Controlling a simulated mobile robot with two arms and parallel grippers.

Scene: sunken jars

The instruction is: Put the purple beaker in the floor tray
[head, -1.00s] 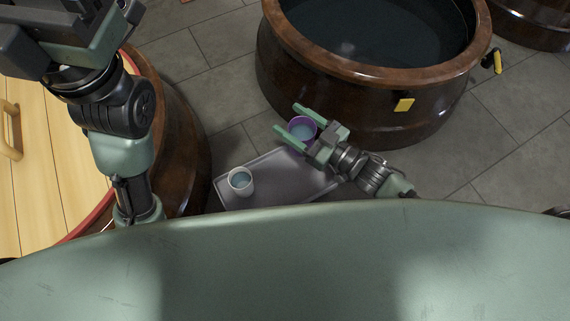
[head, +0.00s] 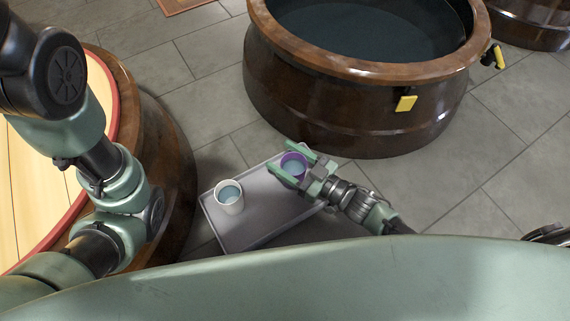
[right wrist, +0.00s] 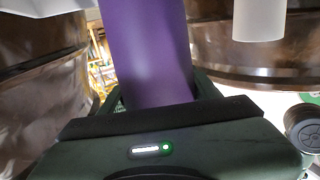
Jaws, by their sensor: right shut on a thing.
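The purple beaker (head: 293,166) holds bluish liquid and looks upright. In the head view it shows over the far right corner of the grey floor tray (head: 252,224); I cannot tell whether its base touches the tray. My right gripper (head: 296,167) is shut on it, one finger on each side. In the right wrist view the purple wall of the beaker (right wrist: 150,50) rises from between the fingers. My left arm shows at the left of the head view, but its gripper is out of the picture.
A white cup (head: 229,197) with bluish liquid stands at the tray's left side. A large brown jar (head: 335,110) of dark liquid, with a yellow tag (head: 406,103), stands behind the tray. Another brown jar (head: 165,165) with a wooden top is at left.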

